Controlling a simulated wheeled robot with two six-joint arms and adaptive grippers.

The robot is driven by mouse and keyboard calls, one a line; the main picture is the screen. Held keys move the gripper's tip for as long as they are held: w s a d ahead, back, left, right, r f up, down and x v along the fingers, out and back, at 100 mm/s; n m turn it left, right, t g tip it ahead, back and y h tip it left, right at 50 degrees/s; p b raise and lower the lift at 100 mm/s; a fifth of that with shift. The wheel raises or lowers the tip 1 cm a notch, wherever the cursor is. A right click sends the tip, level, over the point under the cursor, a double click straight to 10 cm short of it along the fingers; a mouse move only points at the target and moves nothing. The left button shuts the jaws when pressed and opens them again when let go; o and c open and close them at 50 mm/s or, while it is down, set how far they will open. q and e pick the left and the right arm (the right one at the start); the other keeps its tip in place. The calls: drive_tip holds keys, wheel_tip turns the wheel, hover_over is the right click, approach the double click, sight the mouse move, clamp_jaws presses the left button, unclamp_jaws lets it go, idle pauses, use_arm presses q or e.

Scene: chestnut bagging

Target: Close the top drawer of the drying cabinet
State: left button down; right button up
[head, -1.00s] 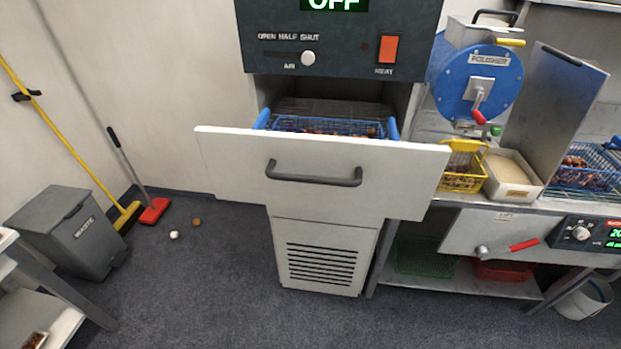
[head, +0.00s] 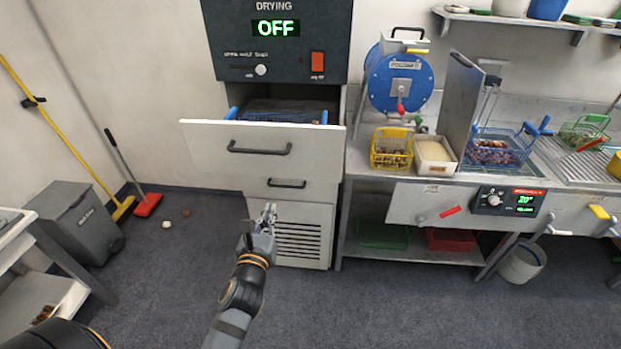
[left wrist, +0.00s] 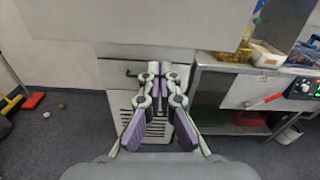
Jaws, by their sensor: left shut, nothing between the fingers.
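The drying cabinet (head: 275,45) stands at the upper middle of the head view, its display reading OFF. Its top drawer (head: 205,140) is pulled out, with a dark bar handle (head: 259,148) on its pale front. A blue-handled wire basket (head: 280,113) sits inside the drawer. A lower drawer (head: 310,181) below it looks shut. My left gripper (head: 266,212) is shut and empty, in front of and below the top drawer, apart from it. In the left wrist view the shut fingers (left wrist: 157,68) point toward the cabinet front. My right gripper is not in view.
To the right, a bench (head: 375,249) carries a blue polisher (head: 399,85), a yellow basket (head: 391,148) and a blue basket (head: 497,147). A grey waste bin (head: 72,222) and a red dustpan brush (head: 147,205) stand left. The floor before the cabinet is clear.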

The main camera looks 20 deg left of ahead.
use_arm(q)
wheel_tip(320, 180, up, 3)
drive_tip(key=m, duration=0.1)
drive_tip(key=p, duration=0.2)
approach(282, 163)
drive_tip(key=shift+t, duration=0.3)
drive_tip(key=x, duration=0.6)
drive_tip(key=shift+f, duration=0.2)
drive_tip(key=shift+w, duration=0.45)
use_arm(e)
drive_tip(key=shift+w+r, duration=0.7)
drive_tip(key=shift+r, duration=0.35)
use_arm(q)
drive_tip(key=shift+a, duration=0.1)
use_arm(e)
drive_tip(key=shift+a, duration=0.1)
